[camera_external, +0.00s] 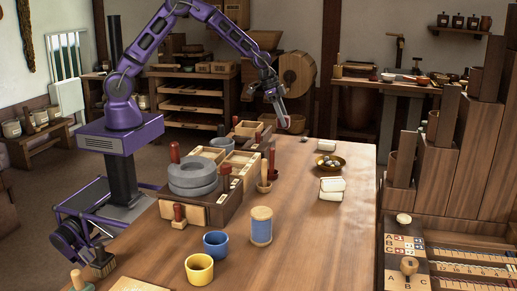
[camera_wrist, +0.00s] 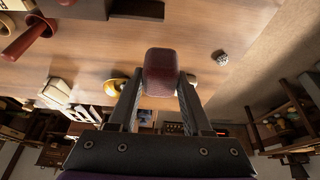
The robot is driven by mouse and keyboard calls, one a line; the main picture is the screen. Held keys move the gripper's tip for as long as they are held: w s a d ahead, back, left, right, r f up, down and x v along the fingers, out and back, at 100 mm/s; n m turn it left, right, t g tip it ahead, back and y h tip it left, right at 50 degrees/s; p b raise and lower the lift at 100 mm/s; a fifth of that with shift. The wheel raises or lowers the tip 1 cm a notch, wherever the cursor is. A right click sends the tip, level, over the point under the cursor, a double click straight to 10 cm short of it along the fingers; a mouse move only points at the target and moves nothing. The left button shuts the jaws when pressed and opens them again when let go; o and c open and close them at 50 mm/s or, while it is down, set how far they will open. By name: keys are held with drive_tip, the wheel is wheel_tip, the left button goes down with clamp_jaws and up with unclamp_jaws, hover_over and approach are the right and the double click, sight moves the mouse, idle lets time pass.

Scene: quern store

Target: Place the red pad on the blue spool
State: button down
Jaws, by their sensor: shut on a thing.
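The red pad (camera_wrist: 160,72) is a dark red rounded block between the two fingertips of my gripper (camera_wrist: 158,88) in the wrist view. My gripper is shut on it. In the external view my gripper (camera_external: 284,120) is over the far end of the table, and the pad is too small to make out there. The blue spool (camera_external: 261,231) stands upright on the table nearer the camera, with blue thread between pale wooden ends. My gripper is well apart from it, farther back. I cannot make out the spool in the wrist view.
The wooden table (camera_external: 310,239) is clear right of the spool. A blue cup (camera_external: 216,246) and a yellow cup (camera_external: 199,271) stand left of it. Grey stone rings (camera_external: 192,180) sit behind left. A bowl (camera_external: 330,167) and pale blocks (camera_external: 331,190) lie right.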

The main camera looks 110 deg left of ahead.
drive_tip(key=shift+w+d+r, duration=0.15)
drive_tip(key=shift+d+r, duration=0.05)
drive_tip(key=shift+r, duration=0.05)
drive_tip(key=w+d+r+m+p, duration=0.1)
drive_tip(key=w+d+r, duration=0.1)
drive_tip(key=w+d, duration=0.7)
wheel_tip(320, 180, up, 6)
drive_tip(key=m+h+p, duration=0.2)
drive_tip(key=m+p, duration=0.1)
drive_tip(key=m, duration=0.1)
hover_over(268, 214)
drive_tip(key=s, duration=0.2)
drive_tip(key=f, duration=0.9)
drive_tip(key=shift+w+a+f, duration=0.1)
drive_tip(key=shift+a+f, duration=0.05)
drive_tip(key=shift+a, duration=0.25)
drive_tip(key=shift+b, duration=0.3)
